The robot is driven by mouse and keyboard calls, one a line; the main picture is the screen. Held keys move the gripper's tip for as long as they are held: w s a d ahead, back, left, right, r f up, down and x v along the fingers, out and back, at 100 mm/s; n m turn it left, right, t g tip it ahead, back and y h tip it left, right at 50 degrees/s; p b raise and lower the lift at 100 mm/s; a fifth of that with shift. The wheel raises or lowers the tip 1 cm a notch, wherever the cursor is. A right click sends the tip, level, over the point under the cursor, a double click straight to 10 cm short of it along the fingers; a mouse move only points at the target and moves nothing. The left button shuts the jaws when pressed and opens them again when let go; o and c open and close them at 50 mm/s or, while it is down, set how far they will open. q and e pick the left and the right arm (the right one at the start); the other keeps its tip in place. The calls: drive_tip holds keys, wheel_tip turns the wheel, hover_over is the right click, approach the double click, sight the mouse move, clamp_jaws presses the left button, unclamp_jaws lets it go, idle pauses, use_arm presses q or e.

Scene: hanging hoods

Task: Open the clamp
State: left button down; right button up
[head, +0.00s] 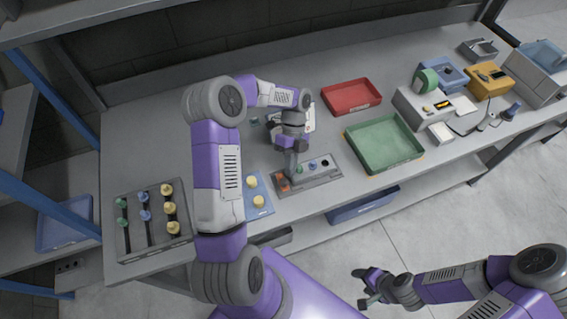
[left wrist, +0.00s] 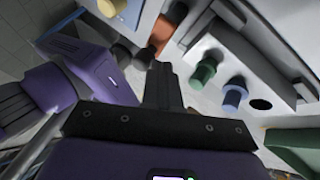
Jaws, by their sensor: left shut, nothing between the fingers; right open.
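A grey fixture (head: 322,178), which seems to be the clamp, lies near the table's front edge. It holds a green and a blue peg, has a dark hole at its right, and has an orange-red part at its left end. In the left wrist view the fixture (left wrist: 275,85) shows the green peg (left wrist: 204,70), the blue peg (left wrist: 234,95) and the orange part (left wrist: 161,34). My left gripper (head: 293,175) is shut and empty, pointing down at the fixture's left part; I cannot tell whether it touches. My right gripper (head: 364,287) is open and empty, away from the table.
A blue plate (head: 254,184) with yellow pegs lies left of the fixture. A peg rack (head: 130,225) stands at the far left. A green tray (head: 418,153) and a red tray (head: 371,87) are to the right. Machines stand at the table's right end.

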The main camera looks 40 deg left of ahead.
use_arm(q)
drive_tip(key=v, duration=0.6)
drive_tip(key=shift+w+r, duration=0.2)
drive_tip(key=shift+r, duration=0.05)
drive_tip(key=shift+p, duration=0.3)
